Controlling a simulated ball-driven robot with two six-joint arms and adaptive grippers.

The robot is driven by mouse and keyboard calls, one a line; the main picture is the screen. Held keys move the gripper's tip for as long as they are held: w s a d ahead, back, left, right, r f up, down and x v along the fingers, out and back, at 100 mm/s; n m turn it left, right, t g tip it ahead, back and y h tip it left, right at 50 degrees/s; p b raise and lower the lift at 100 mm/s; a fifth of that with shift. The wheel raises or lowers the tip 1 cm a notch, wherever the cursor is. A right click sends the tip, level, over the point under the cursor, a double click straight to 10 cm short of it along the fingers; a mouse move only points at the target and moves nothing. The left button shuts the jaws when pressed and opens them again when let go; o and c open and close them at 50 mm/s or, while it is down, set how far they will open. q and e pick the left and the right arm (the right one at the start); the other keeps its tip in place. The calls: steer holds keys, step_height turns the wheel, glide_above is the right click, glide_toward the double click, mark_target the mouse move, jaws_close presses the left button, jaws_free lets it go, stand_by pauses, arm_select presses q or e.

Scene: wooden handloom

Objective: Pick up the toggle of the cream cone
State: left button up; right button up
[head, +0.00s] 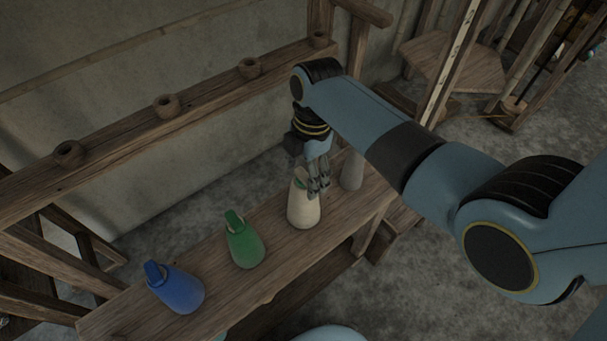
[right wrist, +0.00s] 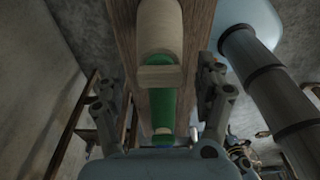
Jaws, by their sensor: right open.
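The cream cone (head: 303,212) stands upright on the wooden bench, third from the left in the row. My right gripper (head: 319,188) is at its top, partly covering it in the head view. In the right wrist view the cream cone (right wrist: 159,28) is at the top centre, with a small pale block (right wrist: 160,76), which looks like its toggle, just below it. The open fingers of my right gripper (right wrist: 160,88) stand on either side of this block, with gaps to both. My left gripper is not in view.
A green cone (head: 246,248) and a blue cone (head: 180,291) stand to the left on the bench (head: 278,265). A grey cone (head: 352,171) stands close on the right. A wooden rail (head: 115,134) with several small cups runs behind.

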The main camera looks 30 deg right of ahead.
mark_target(303, 175)
steer(key=c, duration=0.9)
steer(key=shift+o, duration=0.2)
steer(key=shift+r, duration=0.15)
steer(key=shift+r, duration=0.2)
step_height(303, 175, up, 4)
steer(key=shift+d+f, duration=0.1)
steer(key=shift+d, duration=0.05)
steer(key=s+d+r, duration=0.3)
steer(key=d+r, duration=0.3)
steer(key=d, duration=0.5)
steer(key=shift+s+r, duration=0.2)
steer(key=shift+r, duration=0.1)
